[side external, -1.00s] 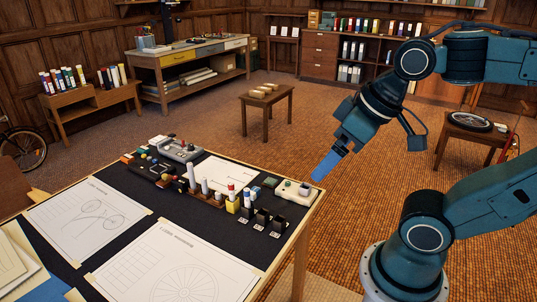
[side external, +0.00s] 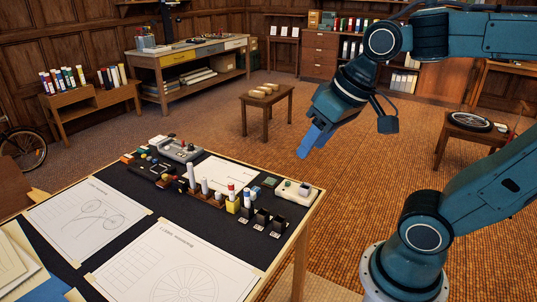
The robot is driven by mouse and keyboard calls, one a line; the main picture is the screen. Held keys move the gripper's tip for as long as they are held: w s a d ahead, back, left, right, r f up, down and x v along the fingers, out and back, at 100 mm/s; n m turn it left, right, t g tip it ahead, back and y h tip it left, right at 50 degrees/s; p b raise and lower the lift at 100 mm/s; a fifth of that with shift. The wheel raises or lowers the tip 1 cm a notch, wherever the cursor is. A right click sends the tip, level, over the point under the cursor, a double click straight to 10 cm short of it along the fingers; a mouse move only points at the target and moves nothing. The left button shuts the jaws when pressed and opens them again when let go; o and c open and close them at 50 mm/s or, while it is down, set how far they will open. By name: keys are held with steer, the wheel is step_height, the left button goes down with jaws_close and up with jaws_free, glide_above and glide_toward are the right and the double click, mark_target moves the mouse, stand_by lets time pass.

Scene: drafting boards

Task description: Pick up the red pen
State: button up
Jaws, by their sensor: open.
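A small red-topped item (side external: 231,188) stands upright in or just behind a yellow holder (side external: 232,206) on the dark board of the drafting table. It may be the red pen, but it is too small to be sure. My gripper (side external: 308,146) has blue fingers and is open and empty. It hangs in the air above and to the right of the red-topped item, well apart from it, beyond the table's right edge in the picture.
White cylinders (side external: 204,187) stand left of the yellow holder, and small black cups (side external: 262,217) stand right of it. A pale device (side external: 296,190) sits near the table's right corner. Paper drawings (side external: 173,262) cover the front. A low stool (side external: 267,108) stands behind.

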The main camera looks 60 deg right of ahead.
steer(key=w+d+m+g, duration=0.15)
steer(key=w+m, duration=0.35)
steer(key=w, duration=0.6)
steer(key=m+g+y, duration=0.2)
steer(key=m+y, duration=0.2)
steer(key=m, duration=1)
glide_above(232, 184)
steer(key=s+d, duration=0.1)
steer(key=d, duration=0.3)
step_height(232, 184, down, 20)
steer(key=r, duration=0.1)
steer(key=shift+f+m, duration=0.3)
steer(key=shift+f, duration=0.35)
steer(key=x, duration=0.7)
steer(key=shift+s+a+f, duration=0.1)
steer(key=shift+a+f, duration=0.05)
steer(key=shift+f, duration=0.1)
steer(key=shift+a+f, duration=0.15)
steer(key=shift+f, duration=0.35)
